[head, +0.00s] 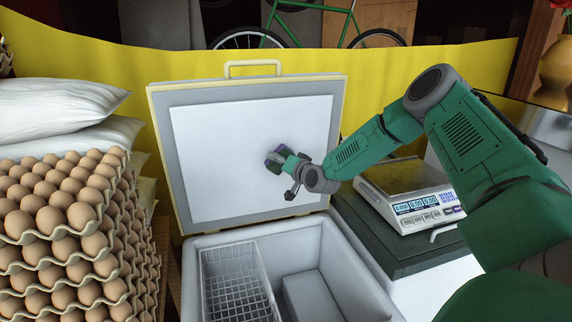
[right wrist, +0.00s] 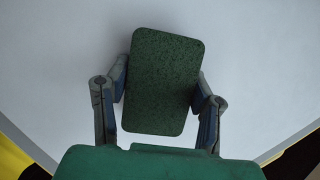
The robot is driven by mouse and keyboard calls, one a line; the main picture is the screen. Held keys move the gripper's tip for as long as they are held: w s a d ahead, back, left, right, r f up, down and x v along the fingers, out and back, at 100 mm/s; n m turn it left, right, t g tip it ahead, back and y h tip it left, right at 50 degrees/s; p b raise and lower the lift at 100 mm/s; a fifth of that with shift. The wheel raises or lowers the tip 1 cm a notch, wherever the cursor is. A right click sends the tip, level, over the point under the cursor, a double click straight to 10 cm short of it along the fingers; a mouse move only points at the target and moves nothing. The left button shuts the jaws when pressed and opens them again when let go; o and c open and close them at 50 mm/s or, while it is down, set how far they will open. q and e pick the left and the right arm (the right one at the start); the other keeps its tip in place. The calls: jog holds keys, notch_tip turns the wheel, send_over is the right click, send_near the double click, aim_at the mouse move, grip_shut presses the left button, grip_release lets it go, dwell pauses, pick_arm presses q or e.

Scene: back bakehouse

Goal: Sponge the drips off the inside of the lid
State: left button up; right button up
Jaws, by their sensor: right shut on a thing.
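The chest's lid (head: 220,145) stands open and upright, its white inner panel facing me inside a grey border. No drips can be made out on the panel. My right gripper (head: 281,163) is in front of the panel's lower right part. It is shut on a sponge (head: 272,160), whose dark green speckled face fills the middle of the right wrist view (right wrist: 162,80), between the two fingers. The sponge is at or very close to the panel; I cannot tell whether it touches. My left gripper is not in view.
Below the lid is the open chest (head: 345,265) with a white wire basket (head: 232,280). Stacked egg trays (head: 75,240) and white sacks (head: 60,105) stand at the left. A scale (head: 405,195) sits on a dark top at the right.

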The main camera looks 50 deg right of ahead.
jog(key=shift+w+a+r, duration=0.1)
jog(key=shift+w+a, duration=0.4)
jog(key=shift+a, duration=0.2)
jog(key=shift+s+a, duration=0.2)
jog(key=shift+s, duration=0.25)
jog(key=s, duration=0.1)
jog(key=s+a+p, duration=0.1)
jog(key=s+p, duration=0.1)
jog(key=shift+s+a+f, duration=0.1)
jog(key=shift+a+f, duration=0.15)
jog(key=shift+a, duration=0.05)
jog(key=shift+s+a+f, duration=0.15)
jog(key=shift+s+a, duration=0.2)
jog(key=shift+s, duration=0.3)
jog(key=shift+p, duration=0.3)
jog(key=shift+s+a+f+p, duration=0.1)
jog(key=shift+s+a+p, duration=0.1)
jog(key=shift+s+a, duration=0.35)
jog(key=shift+s+a+f+p, duration=0.1)
jog(key=shift+s+a+p, duration=0.1)
jog(key=shift+s, duration=0.55)
